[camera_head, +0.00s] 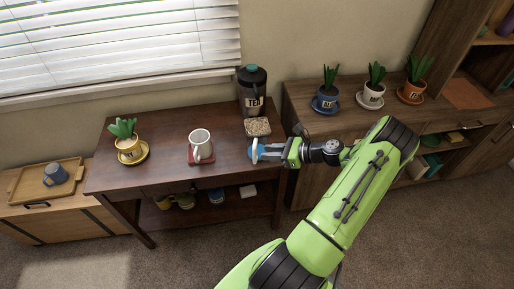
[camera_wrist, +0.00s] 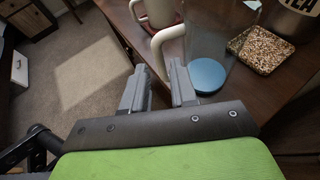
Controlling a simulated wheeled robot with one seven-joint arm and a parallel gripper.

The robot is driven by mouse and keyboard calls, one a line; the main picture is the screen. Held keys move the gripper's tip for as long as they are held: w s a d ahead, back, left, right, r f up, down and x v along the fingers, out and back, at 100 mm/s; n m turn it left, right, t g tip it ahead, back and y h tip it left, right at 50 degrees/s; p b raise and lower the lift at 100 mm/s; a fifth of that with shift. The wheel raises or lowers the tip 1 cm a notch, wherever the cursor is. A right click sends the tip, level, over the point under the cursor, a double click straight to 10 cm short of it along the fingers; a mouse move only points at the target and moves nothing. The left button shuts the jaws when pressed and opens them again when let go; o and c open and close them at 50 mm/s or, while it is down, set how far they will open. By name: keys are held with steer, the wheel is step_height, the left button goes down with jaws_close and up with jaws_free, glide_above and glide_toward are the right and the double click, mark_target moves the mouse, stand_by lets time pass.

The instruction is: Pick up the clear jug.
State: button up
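The clear jug (camera_wrist: 208,40) stands on the dark wooden table, see-through with a blue base and a cream handle. In the wrist view its handle faces my gripper (camera_wrist: 159,72). The two grey fingers are apart, with the lower part of the handle at or just beyond the gap between their tips. I cannot tell how deep it sits between them. No finger visibly grips it. In the head view my gripper (camera_head: 270,150) reaches in from the right, and only the jug's blue part (camera_head: 256,149) shows clearly at its tips.
A pale mug (camera_head: 201,145) stands on a red coaster to the left. A square seeded coaster (camera_head: 257,127) and a dark tea canister (camera_head: 252,90) stand just behind the jug. A potted plant (camera_head: 129,145) stands at the table's left. The table front between plant and mug is clear.

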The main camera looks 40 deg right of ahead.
steer(key=b+x, duration=0.2)
steer(key=x, duration=0.6)
steer(key=shift+f, duration=0.1)
steer(key=shift+c, duration=0.3)
jaws_close()
